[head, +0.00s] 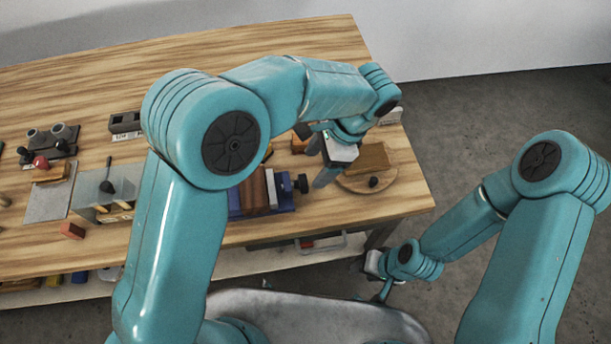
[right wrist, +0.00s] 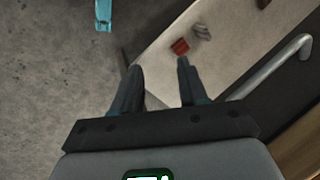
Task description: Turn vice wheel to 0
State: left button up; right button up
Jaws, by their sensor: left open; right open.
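The blue vice (head: 283,203) sits at the table's front edge in the head view, with reddish-brown blocks between its jaws. Its dark wheel (head: 301,184) is at the vice's right end; any marking on it is too small to read. My left gripper (head: 322,180) is open, just right of the wheel and over the left edge of the round board, with no visible contact. My right gripper (head: 378,291) is low in front of the table, away from the vice. In the right wrist view its fingers (right wrist: 160,85) are apart with nothing between them. My left arm hides part of the table.
A round wooden board (head: 401,183) with a wood block (head: 374,158) and a small dark knob (head: 374,182) lies right of the vice. A clear box (head: 90,208) stands left. Below are a lower shelf (head: 262,262) and a metal handle (right wrist: 275,68). Open floor lies right.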

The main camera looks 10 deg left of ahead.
aim_at(306, 178)
pick_arm(q)
jog(key=x, duration=0.6)
jog(key=shift+a+f, duration=0.2)
jog(key=shift+f, duration=0.15)
jog(key=c, duration=1.1)
